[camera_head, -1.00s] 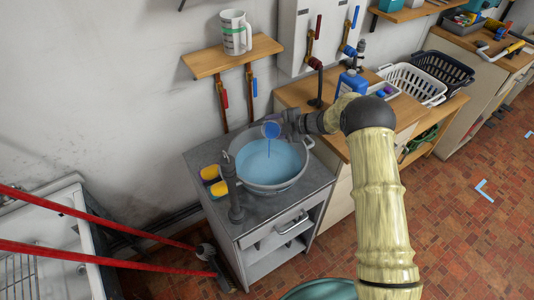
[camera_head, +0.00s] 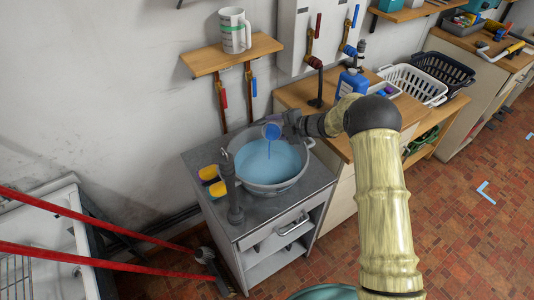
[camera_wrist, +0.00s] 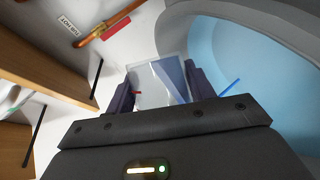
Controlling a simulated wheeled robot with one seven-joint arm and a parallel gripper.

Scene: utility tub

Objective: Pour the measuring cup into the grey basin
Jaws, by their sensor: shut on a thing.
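The small clear measuring cup (camera_head: 271,131) is tipped over the grey basin (camera_head: 301,176), and a thin blue stream falls from it. The basin is round and holds light blue liquid. My gripper (camera_head: 287,127) is shut on the cup above the basin's back right rim. In the wrist view, the cup (camera_wrist: 158,84) sits between both fingers of my gripper (camera_wrist: 160,88), with blue liquid inside. The blue stream (camera_wrist: 231,88) shows to its right, in front of the basin (camera_wrist: 190,25).
A blue bottle (camera_head: 351,83) and white basket (camera_head: 412,84) are to the right. Red poles (camera_head: 100,258) lean at lower left.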

